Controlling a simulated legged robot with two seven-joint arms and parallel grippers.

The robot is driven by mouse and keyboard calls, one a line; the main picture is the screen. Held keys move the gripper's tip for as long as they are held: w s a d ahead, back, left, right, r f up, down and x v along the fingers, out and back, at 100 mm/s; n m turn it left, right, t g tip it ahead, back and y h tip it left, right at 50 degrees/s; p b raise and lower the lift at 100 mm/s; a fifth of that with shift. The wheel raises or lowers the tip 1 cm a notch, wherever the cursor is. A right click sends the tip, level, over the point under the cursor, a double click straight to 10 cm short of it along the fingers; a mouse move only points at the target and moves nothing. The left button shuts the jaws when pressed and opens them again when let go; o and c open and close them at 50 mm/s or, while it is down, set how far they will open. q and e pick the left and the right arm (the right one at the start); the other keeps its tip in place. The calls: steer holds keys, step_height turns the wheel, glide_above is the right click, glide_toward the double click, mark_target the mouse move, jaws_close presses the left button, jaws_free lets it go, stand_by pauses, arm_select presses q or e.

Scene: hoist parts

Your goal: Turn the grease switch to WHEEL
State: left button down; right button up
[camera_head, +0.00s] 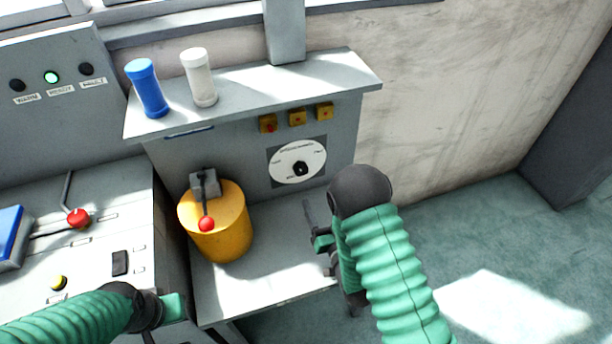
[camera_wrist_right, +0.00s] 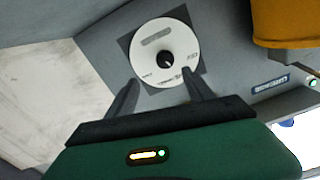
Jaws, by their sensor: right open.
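The grease switch is a white round dial (camera_head: 311,158) with a black knob (camera_head: 299,169) at its centre, on a dark square plate on the grey panel. In the right wrist view the dial (camera_wrist_right: 172,39) and knob (camera_wrist_right: 166,59) show between and beyond the two fingers. The dial's lettering is too small to read. My right gripper (camera_head: 312,222) is below and right of the dial, apart from it; in the wrist view its fingers (camera_wrist_right: 158,92) are spread and empty. My left gripper (camera_head: 172,308) is at the lower left, its fingers mostly hidden.
A yellow cylinder (camera_head: 232,236) with a red-knobbed lever stands left of the dial. A blue cylinder (camera_head: 147,88) and a white one (camera_head: 200,78) stand on the shelf (camera_head: 255,86) above. A console (camera_head: 110,190) with a red-knobbed lever is at left.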

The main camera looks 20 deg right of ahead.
mark_target(302, 173)
steer(key=w, duration=0.4)
steer(key=w+a, duration=0.1)
steer(key=w, duration=0.3)
steer(key=w+b, duration=0.1)
steer(key=w, duration=0.3)
steer(key=shift+a+r, duration=0.1)
steer(key=shift+a, duration=0.25)
steer(key=shift+w+d, duration=0.3)
steer(key=shift+w, duration=0.05)
steer(key=shift+a, duration=0.35)
steer(key=c, duration=0.4)
steer(key=shift+d, duration=0.15)
jaws_close()
